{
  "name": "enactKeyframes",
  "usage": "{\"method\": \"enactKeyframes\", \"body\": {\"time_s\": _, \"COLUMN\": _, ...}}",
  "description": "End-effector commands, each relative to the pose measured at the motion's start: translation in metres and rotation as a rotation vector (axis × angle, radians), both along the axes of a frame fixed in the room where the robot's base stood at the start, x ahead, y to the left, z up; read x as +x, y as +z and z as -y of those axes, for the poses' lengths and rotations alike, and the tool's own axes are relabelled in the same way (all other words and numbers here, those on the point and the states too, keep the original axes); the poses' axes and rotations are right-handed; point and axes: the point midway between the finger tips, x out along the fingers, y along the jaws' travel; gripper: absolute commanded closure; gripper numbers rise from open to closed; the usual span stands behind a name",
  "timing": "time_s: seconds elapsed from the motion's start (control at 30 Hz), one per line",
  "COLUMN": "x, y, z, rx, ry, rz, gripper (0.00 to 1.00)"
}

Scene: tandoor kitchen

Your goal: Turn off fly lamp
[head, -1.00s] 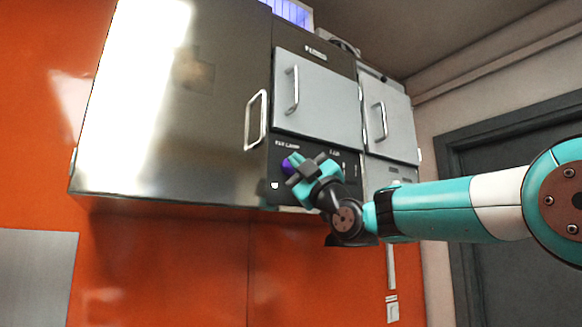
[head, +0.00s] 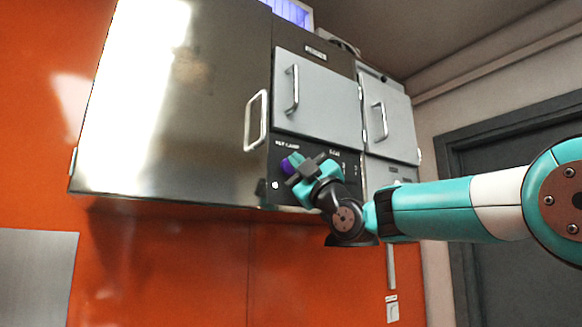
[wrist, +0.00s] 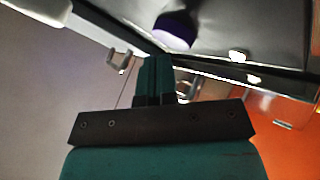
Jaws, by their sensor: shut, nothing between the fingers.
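The fly lamp (head: 291,12) glows violet at the top of the head view, above the wall cabinets. A dark control panel (head: 283,192) below the grey doors carries a label that seems to read fly lamp. A purple knob (head: 286,167) sits under that label; it also shows in the wrist view (wrist: 175,31). My gripper (head: 297,161) is shut and empty, its teal fingers close beside the knob. In the wrist view the shut fingers (wrist: 156,72) point toward the panel, just below the knob. Whether they touch it I cannot tell.
A small white light or button (head: 275,185) is on the panel below the knob. A large steel door (head: 170,110) with a projecting handle (head: 249,122) is to the left. Grey doors (head: 318,95) with handles are above my gripper. Open space lies below the cabinets.

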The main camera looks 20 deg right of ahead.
Motion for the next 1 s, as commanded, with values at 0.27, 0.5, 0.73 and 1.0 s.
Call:
{"method": "enactKeyframes", "body": {"time_s": 0.27, "x": 0.0000, "y": 0.0000, "z": 0.0000, "rx": 0.000, "ry": 0.000, "rz": 0.000, "gripper": 1.00}}
{"method": "enactKeyframes", "body": {"time_s": 0.5, "x": 0.0038, "y": -0.0011, "z": -0.0016, "rx": -0.001, "ry": 0.000, "rz": -0.001, "gripper": 1.00}}
{"method": "enactKeyframes", "body": {"time_s": 0.73, "x": 0.0089, "y": -0.0005, "z": -0.0035, "rx": -0.001, "ry": 0.000, "rz": -0.001, "gripper": 1.00}}
{"method": "enactKeyframes", "body": {"time_s": 1.0, "x": 0.0084, "y": -0.0005, "z": -0.0033, "rx": -0.001, "ry": 0.000, "rz": -0.001, "gripper": 1.00}}
